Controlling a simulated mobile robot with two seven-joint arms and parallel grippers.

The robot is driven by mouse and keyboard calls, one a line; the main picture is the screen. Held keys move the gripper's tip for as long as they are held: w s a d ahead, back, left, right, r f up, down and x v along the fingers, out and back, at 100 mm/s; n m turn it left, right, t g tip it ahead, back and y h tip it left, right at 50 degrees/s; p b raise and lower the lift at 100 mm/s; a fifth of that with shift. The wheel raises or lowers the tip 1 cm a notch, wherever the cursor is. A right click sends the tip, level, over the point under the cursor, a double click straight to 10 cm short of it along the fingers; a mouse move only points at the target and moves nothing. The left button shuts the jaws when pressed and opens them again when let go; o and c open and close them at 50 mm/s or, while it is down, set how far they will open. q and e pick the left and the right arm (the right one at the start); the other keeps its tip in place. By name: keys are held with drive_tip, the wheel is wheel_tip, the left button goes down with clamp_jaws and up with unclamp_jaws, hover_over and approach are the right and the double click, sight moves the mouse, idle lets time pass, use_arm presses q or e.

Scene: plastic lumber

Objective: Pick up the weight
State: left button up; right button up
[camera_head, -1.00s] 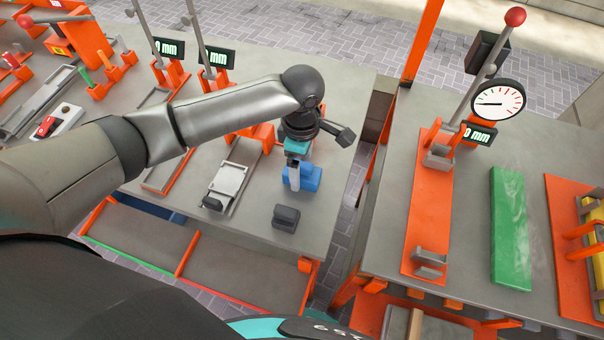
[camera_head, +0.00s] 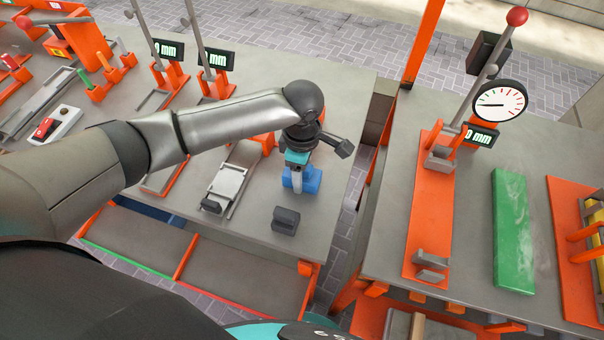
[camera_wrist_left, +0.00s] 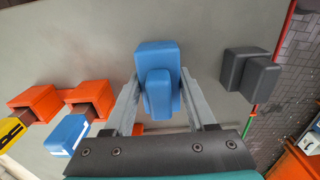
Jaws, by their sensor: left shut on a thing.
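A blue block-shaped weight (camera_head: 312,182) stands on the left grey table near its right edge. In the left wrist view the blue weight (camera_wrist_left: 157,55) has a wide body and a narrower raised part facing the camera. My left gripper (camera_head: 297,176) comes down on it from above. In the left wrist view the fingers of the left gripper (camera_wrist_left: 160,88) lie on both sides of the raised part, shut on it. I cannot tell whether the weight is clear of the tabletop. My right gripper is not in view.
A dark grey block (camera_head: 285,220) of similar shape stands nearer the front edge; the wrist view shows this grey block (camera_wrist_left: 248,73) to the right. A metal slide fixture (camera_head: 228,183) lies left. A gap separates the right table (camera_head: 385,235), which holds a gauge (camera_head: 499,101).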

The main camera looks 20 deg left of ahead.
use_arm(q)
clamp_jaws()
drive_tip(key=shift+w+r, duration=0.1)
drive_tip(key=shift+r, duration=0.1)
idle(0.3)
